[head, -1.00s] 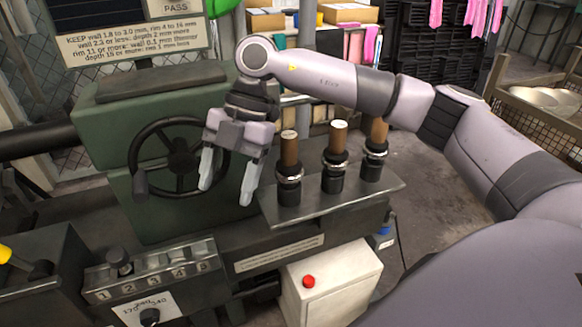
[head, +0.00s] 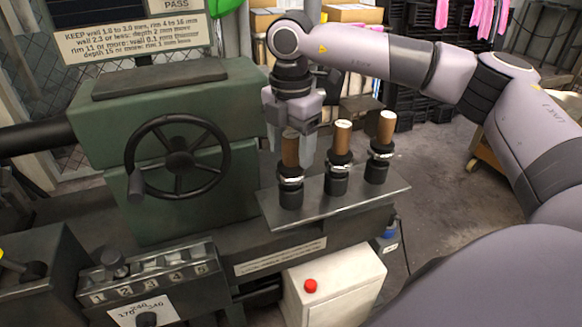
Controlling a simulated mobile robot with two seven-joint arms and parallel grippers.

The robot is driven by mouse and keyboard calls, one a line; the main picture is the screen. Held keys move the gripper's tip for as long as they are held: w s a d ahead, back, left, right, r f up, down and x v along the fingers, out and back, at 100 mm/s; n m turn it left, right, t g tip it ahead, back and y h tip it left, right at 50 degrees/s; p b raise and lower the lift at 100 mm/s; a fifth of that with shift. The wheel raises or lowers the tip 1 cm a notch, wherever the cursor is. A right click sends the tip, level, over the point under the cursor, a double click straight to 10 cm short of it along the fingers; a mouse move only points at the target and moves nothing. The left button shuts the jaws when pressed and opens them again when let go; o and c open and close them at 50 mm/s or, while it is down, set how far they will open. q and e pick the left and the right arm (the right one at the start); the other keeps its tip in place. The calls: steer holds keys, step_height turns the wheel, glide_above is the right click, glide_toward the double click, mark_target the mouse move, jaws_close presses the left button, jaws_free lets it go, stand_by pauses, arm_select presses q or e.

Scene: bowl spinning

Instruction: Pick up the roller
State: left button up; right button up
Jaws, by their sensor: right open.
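Three rollers with brown wooden handles and dark metal lower ends stand upright in a row on a grey metal shelf (head: 320,208). They are the left roller (head: 290,176), the middle roller (head: 339,158) and the right roller (head: 382,146). My right gripper (head: 291,155) points down at the left roller's handle. Its fingers are open, one on each side of the handle top, and I cannot tell whether they touch it. The gripper body hides little of the roller. My left gripper is not in view.
A green machine (head: 165,120) with a black handwheel (head: 178,156) stands left of the shelf. A white box (head: 333,284) with a red button (head: 310,286) is below. A numbered control panel (head: 145,275) is at the lower left.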

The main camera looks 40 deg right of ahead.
steer(key=shift+f, duration=0.35)
jaws_close()
steer(key=shift+r, duration=0.15)
arm_select(q)
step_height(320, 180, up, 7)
steer(key=p, duration=0.8)
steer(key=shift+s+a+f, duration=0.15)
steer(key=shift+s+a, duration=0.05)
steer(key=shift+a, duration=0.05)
arm_select(e)
step_height(320, 180, up, 24)
steer(key=shift+r, duration=0.15)
